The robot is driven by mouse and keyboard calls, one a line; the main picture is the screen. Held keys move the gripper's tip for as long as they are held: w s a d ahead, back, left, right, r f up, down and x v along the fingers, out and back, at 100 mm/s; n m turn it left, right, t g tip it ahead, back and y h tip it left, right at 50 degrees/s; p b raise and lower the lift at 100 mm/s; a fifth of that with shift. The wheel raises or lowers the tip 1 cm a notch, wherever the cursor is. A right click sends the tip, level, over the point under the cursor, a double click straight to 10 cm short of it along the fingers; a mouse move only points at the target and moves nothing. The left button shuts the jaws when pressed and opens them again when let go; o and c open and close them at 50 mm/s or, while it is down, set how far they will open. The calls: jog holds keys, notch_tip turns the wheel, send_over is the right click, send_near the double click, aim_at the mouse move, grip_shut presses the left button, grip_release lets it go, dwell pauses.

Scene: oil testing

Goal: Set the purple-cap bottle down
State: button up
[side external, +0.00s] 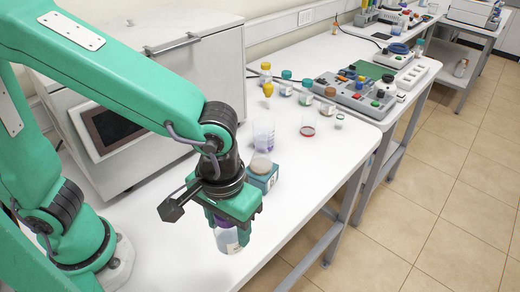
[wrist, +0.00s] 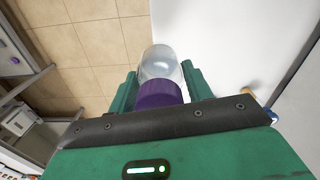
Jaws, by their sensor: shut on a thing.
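The purple-cap bottle (side external: 227,238) is a clear bottle with a white label, held upright below my gripper (side external: 228,214) near the front edge of the white table. My gripper is shut on it around the purple cap. In the wrist view the bottle (wrist: 161,72) shows its purple cap between the two green fingers of my gripper (wrist: 159,90). Whether the bottle's base touches the table cannot be told.
A teal box (side external: 262,177) with a round beige top stands just behind my gripper. A clear beaker (side external: 264,135), a dish of red liquid (side external: 308,126) and several coloured-cap bottles stand farther back. A white cabinet (side external: 150,95) is at left. The table's front edge is close.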

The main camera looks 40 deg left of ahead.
jog(key=w+f, duration=0.1)
jog(key=w, duration=2.6)
jog(key=w+a+f, duration=0.7)
jog(key=w+a, duration=0.1)
jog(key=shift+w, duration=0.1)
jog(key=shift+f, duration=2)
jog(key=shift+f, duration=0.15)
jog(key=o, duration=1.1)
jog(key=shift+c, duration=0.2)
